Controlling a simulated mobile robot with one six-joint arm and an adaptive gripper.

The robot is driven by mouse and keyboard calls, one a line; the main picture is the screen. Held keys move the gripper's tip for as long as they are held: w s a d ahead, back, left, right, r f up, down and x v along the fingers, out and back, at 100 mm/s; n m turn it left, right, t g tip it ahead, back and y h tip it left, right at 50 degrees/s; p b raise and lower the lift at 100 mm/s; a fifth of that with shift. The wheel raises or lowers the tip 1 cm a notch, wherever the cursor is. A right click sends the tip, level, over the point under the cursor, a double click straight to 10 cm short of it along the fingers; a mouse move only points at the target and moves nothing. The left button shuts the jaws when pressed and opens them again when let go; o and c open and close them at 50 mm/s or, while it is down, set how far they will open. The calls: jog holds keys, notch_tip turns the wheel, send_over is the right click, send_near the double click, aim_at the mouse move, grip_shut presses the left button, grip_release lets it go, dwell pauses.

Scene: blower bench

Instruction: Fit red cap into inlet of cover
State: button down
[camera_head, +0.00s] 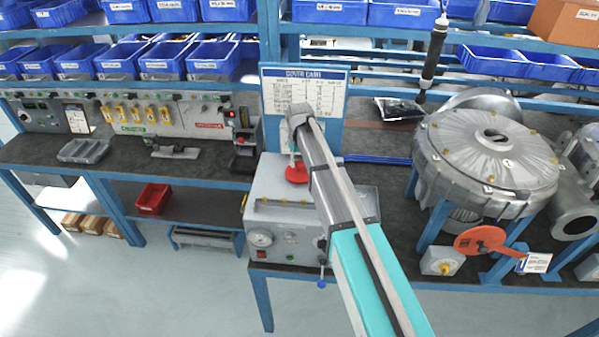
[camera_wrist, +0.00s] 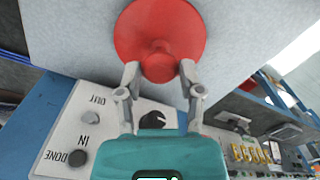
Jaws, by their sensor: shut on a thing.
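The red cap (camera_head: 297,173) is over the top of the grey test box at the middle of the bench. In the wrist view the cap (camera_wrist: 160,35) shows as a round red disc with a knob. The fingers of my gripper (camera_wrist: 159,78) are shut on that knob. I cannot tell whether the cap touches the box top. The silver round cover (camera_head: 487,150) sits on the blower at the right. Its inlet (camera_head: 491,134) is a dark opening at the centre of the top. My gripper is well to the left of the cover.
The grey box (camera_head: 283,215) carries a gauge and knobs. A sign board (camera_head: 302,95) stands behind it. An orange-red disc (camera_head: 480,241) stands before the blower. Blue bins (camera_head: 205,60) line the shelves.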

aim_at(299, 162)
jog(key=shift+r+p, duration=1.55)
jog(key=shift+r, duration=0.15)
jog(key=shift+r, duration=0.15)
